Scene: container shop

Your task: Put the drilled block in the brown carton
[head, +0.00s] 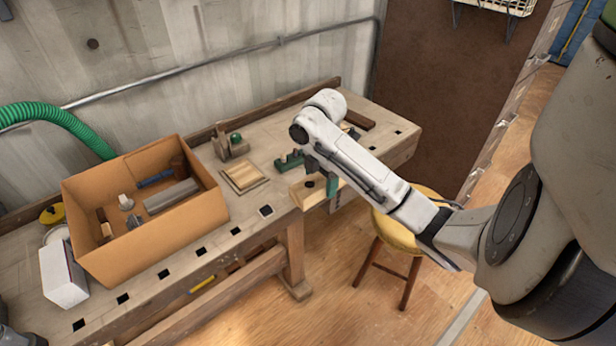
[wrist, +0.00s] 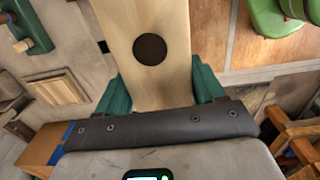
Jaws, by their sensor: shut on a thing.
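The drilled block (wrist: 152,75) is a pale wooden piece with a round dark hole, filling the upper middle of the wrist view. My gripper (wrist: 162,88) has a green finger on each side of it and is shut on it. In the head view, the block (head: 302,193) shows at the bench's front right edge, beneath my gripper (head: 321,176), partly hidden by a finger. The brown carton (head: 160,241) stands open on the left of the bench, well left of my gripper. It holds several tools and small items.
A white box (head: 62,273) stands at the carton's front left. A wooden frame-like piece (head: 243,177) and a tool with a green knob (head: 232,147) lie between carton and gripper. A yellow stool (head: 408,232) stands in front of the bench. A green hose (head: 58,118) hangs behind the carton.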

